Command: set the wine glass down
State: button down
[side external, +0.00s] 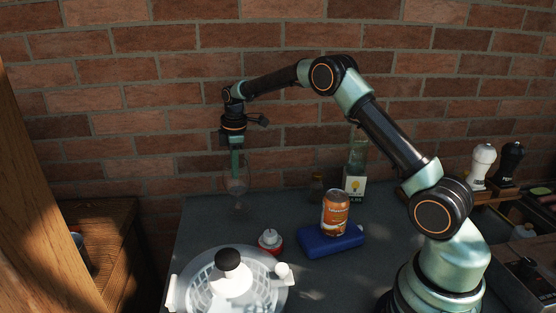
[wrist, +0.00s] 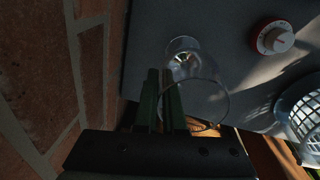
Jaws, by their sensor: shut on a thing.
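The wine glass (side external: 238,188) is clear and hard to make out against the dark table. It hangs roughly upright below my gripper (side external: 236,172), near the table's back left part. In the wrist view the glass (wrist: 208,88) shows its round rim towards me and its foot farther off. My gripper (wrist: 163,88) is shut on the glass at the left side of its bowl. I cannot tell whether the foot touches the table.
A brick wall (side external: 150,120) rises behind.

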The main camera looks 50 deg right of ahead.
jog(key=shift+f, duration=1.35)
jog(key=shift+f, duration=0.1)
jog(key=c, duration=1)
grip_release()
